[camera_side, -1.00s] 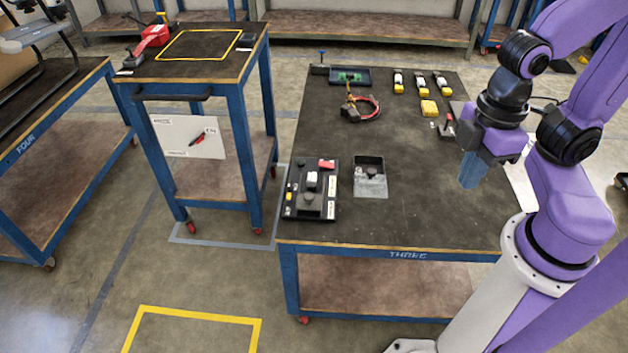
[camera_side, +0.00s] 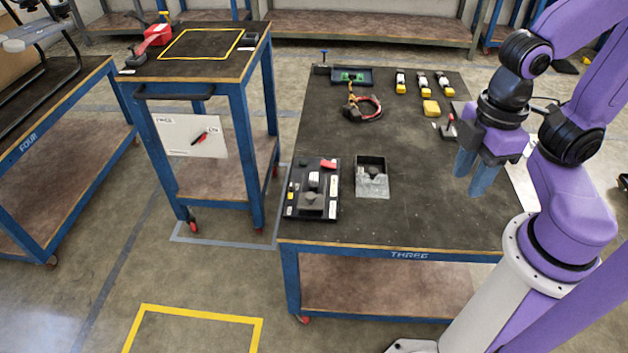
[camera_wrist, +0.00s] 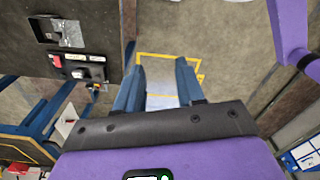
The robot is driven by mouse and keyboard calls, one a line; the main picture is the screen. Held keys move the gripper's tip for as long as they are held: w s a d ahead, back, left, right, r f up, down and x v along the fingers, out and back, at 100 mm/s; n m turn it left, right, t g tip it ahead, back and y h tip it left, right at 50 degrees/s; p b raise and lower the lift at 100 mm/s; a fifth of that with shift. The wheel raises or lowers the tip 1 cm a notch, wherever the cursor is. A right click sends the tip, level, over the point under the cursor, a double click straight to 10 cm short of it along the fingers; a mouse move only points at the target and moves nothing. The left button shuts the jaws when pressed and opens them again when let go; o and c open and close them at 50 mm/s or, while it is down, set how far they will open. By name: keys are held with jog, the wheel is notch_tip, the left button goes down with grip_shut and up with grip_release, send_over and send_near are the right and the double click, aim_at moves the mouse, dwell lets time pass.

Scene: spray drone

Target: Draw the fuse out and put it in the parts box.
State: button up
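A dark panel (camera_side: 292,207) lies at the front left of the table marked THREE, with a red block, a white-topped part and a grey block on it. The white part (camera_side: 314,180) may be the fuse, but it is too small to be sure.
A cable loop (camera_side: 368,108), a dark tray with a green part (camera_side: 352,76) and several yellow-and-white blocks (camera_side: 422,84) occupy the table's back. A small upright red-and-grey item (camera_side: 449,126) stands near my gripper. The front middle is clear.

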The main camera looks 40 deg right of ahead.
jog(key=o, duration=0.5)
jog(key=shift+w+a, duration=0.8)
jog(key=shift+w, duration=0.25)
jog(key=shift+o, duration=0.2)
jog(key=w+a+f+m, duration=0.1)
jog(key=w+a+f, duration=0.15)
jog(key=w, duration=0.65)
jog(key=w+a+f, duration=0.2)
jog(key=w+f, duration=0.1)
jog(key=w, duration=0.5)
jog(key=w+a+f+m, duration=0.1)
jog(key=w+a+f, duration=0.1)
jog(key=w, duration=0.7)
jog(key=m, duration=0.2)
send_near(314, 176)
jog(key=shift+w+a+f, duration=0.1)
jog(key=shift+w+a, duration=0.05)
jog(key=shift+a, duration=0.1)
jog(key=shift+f, duration=4.5)
